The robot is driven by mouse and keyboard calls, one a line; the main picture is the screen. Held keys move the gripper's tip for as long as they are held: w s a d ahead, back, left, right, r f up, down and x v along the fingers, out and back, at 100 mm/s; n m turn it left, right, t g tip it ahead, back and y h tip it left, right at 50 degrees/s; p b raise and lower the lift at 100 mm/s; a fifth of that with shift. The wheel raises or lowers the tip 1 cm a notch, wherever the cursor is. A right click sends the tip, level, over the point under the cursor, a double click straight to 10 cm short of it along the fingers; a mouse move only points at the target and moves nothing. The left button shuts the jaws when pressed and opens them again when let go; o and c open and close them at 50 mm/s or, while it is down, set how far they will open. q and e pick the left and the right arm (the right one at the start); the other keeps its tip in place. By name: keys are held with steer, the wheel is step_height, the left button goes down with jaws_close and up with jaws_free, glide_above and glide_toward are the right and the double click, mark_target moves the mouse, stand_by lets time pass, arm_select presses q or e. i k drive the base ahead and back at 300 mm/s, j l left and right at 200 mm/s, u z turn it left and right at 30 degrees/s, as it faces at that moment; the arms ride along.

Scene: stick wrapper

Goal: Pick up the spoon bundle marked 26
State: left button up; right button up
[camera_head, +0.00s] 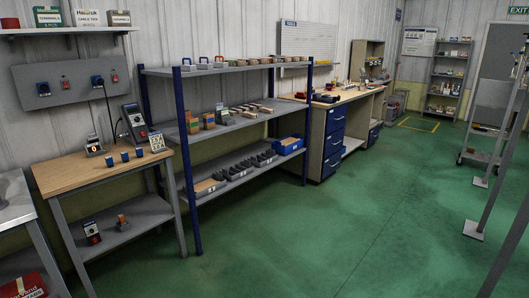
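I cannot make out a spoon bundle or the mark 26 anywhere in this view. Small items sit on the blue-posted shelf rack (232,125), but they are too small to identify. Its middle shelf holds orange and green boxes (208,121) and a row of pale, flat pieces (255,108). Its lower shelf holds dark bins (238,169) and a blue bin (288,145). Neither of my grippers shows in the view.
A wooden-topped table (110,170) at the left carries small blue blocks (125,157) and a handheld device (135,122). A workbench (340,110) with blue drawers stands beyond the rack. Grey posts (500,160) stand at the right. The green floor (370,220) between is clear.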

mark_target(262, 109)
steer(key=i, duration=1.35)
steer(key=i+l+u, duration=0.1)
steer(key=i, duration=1.25)
steer(key=i+l, duration=0.15)
steer(key=i, duration=1.2)
